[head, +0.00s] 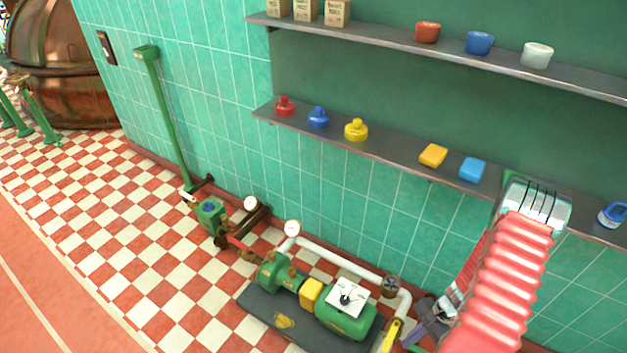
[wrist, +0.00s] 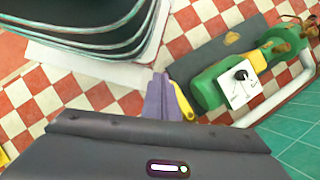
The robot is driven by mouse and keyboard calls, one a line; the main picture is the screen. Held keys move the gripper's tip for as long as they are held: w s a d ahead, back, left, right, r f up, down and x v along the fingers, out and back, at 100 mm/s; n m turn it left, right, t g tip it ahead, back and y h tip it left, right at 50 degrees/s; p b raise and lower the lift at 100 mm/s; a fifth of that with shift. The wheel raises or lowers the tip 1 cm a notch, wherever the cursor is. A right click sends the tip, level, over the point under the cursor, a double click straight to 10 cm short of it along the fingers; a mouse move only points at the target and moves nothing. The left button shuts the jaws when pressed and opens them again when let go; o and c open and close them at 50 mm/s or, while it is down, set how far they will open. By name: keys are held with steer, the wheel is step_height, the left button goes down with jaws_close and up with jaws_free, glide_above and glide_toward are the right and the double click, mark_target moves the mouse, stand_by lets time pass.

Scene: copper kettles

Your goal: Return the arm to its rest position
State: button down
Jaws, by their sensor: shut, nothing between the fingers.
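My gripper (head: 426,322) hangs low at the right of the head view, beside the pipe at the right end of the green pump. Its purple fingers (wrist: 160,80) show in the wrist view, closed together with nothing between them. My arm, with red bellows, stretches up in front of the wall and the lower shelf. The wrist view looks down past the fingers to the checkered floor.
The green pump (head: 346,320) stands on a dark base, with a white pipe (head: 340,262) and a yellow lever (head: 391,336) close to my gripper. The lower shelf (head: 390,160) holds bottles and sponges; the upper shelf (head: 385,38) holds bowls and boxes. Open floor (head: 120,230) lies left.

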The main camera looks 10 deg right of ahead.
steer(key=w+a+r+n+h, duration=0.1)
steer(key=a+r+n, duration=0.15)
steer(key=r, duration=0.65)
steer(key=w+a+r+n, duration=0.2)
steer(key=r+n, duration=0.1)
steer(key=r, duration=0.7)
steer(key=w+a+r+n+h, duration=0.1)
steer(key=a+r+n, duration=0.1)
steer(key=r, duration=0.7)
steer(key=s+a+r+n+t+h, duration=0.1)
steer(key=s+a+r+n+t, duration=0.1)
steer(key=a+r, duration=0.3)
steer(key=s+a+r+n+t+h, duration=0.1)
steer(key=a+r+n, duration=0.3)
steer(key=r, duration=1)
steer(key=s+a+r+n+t+h, duration=0.1)
steer(key=s+a+r+n+t, duration=0.2)
steer(key=a+r, duration=0.3)
step_height(320, 180, up, 3)
steer(key=shift+a+r, duration=0.2)
steer(key=shift+a, duration=0.15)
steer(key=c, duration=2.5)
jaws_free()
steer(key=shift+s, duration=0.1)
steer(key=shift+c, duration=0.2)
